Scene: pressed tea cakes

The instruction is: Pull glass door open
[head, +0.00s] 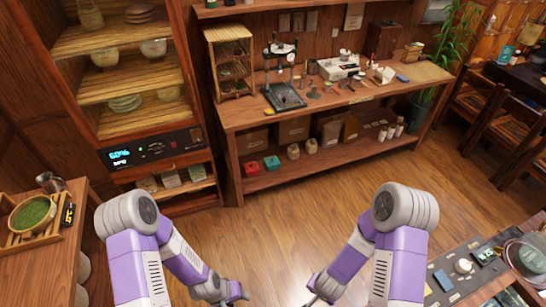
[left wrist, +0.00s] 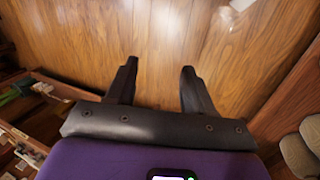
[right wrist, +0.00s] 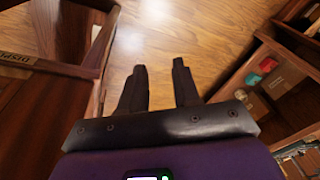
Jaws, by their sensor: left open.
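A tall wooden cabinet stands at the left in the head view, with lit shelves of bowls and plates behind its front (head: 128,120). The glass itself is hard to make out, and I cannot tell whether the door is shut. A dark panel (head: 150,150) with a blue display sits below the shelves. My left gripper (head: 240,294) is low over the floor, well apart from the cabinet; its empty, parted fingers show in the left wrist view (left wrist: 159,66). My right gripper (head: 312,294) is also low over the floor, with empty, parted fingers in the right wrist view (right wrist: 159,66).
A wooden workbench (head: 240,113) with tools, a small shelf case (head: 230,60) and boxes below stands at the back. A side table (head: 30,265) with a tray and green tea bowl (head: 33,213) is at left. A cluttered table (head: 445,302) is at right. Floor between is clear.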

